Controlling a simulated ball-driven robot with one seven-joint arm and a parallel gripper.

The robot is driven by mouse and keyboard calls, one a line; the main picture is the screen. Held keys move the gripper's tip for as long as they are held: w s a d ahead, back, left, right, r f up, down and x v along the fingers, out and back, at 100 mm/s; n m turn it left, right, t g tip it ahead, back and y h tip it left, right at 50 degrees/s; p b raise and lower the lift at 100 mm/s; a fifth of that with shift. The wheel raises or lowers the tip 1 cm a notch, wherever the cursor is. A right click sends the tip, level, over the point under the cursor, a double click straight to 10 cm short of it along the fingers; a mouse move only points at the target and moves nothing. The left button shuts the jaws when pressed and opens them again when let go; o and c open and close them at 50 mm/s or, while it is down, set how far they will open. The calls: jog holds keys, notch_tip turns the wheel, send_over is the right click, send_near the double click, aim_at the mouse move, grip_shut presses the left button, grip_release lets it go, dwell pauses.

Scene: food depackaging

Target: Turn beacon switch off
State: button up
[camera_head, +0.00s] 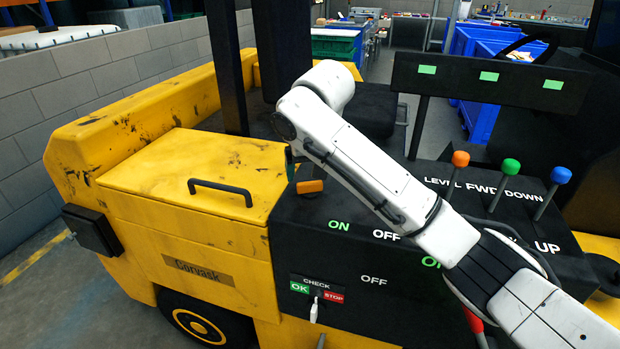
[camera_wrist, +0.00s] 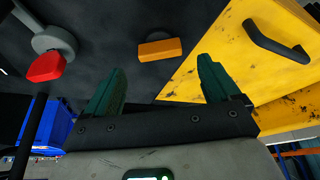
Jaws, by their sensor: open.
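An orange bar-shaped knob (camera_head: 310,186) sits on the upper left corner of the black console of the yellow vehicle; it looks like the beacon switch, but no beacon label is readable. In the wrist view the orange knob (camera_wrist: 160,49) lies nearly level across the picture, on a dark round base. My gripper (camera_wrist: 161,64) is open, its two dark green fingers spread either side of the knob in the picture, with nothing between them. The knob appears apart from the fingers. In the head view my gripper (camera_head: 290,156) is mostly hidden behind my white arm.
A red knob (camera_wrist: 46,66) on a grey round mount is left in the wrist view. A black handle (camera_wrist: 276,42) stands on the yellow lid at right. Orange, green and blue levers (camera_head: 511,167) rise from the console's right. A white toggle (camera_head: 314,311) is on its front.

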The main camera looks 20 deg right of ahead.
aim_at(310, 182)
jog(key=shift+x, duration=2.25)
jog(key=c, duration=1.1)
